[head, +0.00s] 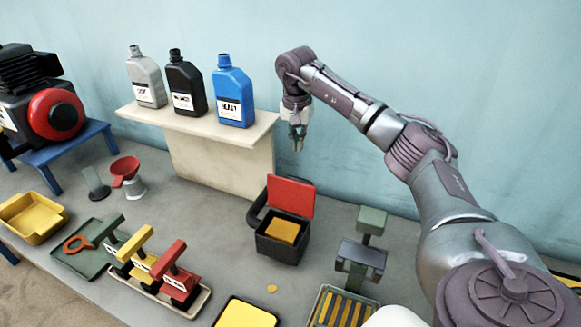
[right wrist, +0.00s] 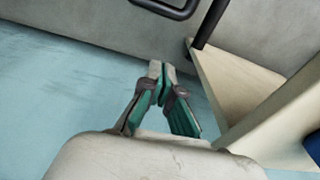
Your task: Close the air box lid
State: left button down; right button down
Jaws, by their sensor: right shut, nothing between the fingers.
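The air box (head: 283,244) is a black box on the table, in the middle of the head view, with a yellow block-like filter (head: 283,231) inside. Its red lid (head: 290,196) stands open and upright at the back of the box. My right gripper (head: 297,146) is shut and empty, pointing down above and behind the lid, near the wall and apart from the box. In the right wrist view its green-padded fingers (right wrist: 162,84) meet at the tips. The black hose (right wrist: 170,8) beside the box shows at the top of that view. My left gripper is not in view.
A shelf (head: 200,122) with grey, black and blue bottles stands left of my right gripper. A green and black stand (head: 362,250) is right of the box. Several red, yellow and green handled tools (head: 180,283) sit in a tray at front left.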

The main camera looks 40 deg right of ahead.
notch_tip(320, 180, down, 7)
jog(key=s+a+p, duration=0.1)
jog(key=a+p, duration=0.1)
jog(key=p, duration=0.2)
jog(key=shift+a+r, duration=0.15)
jog(key=shift+a, duration=0.25)
jog(key=shift+d, duration=0.1)
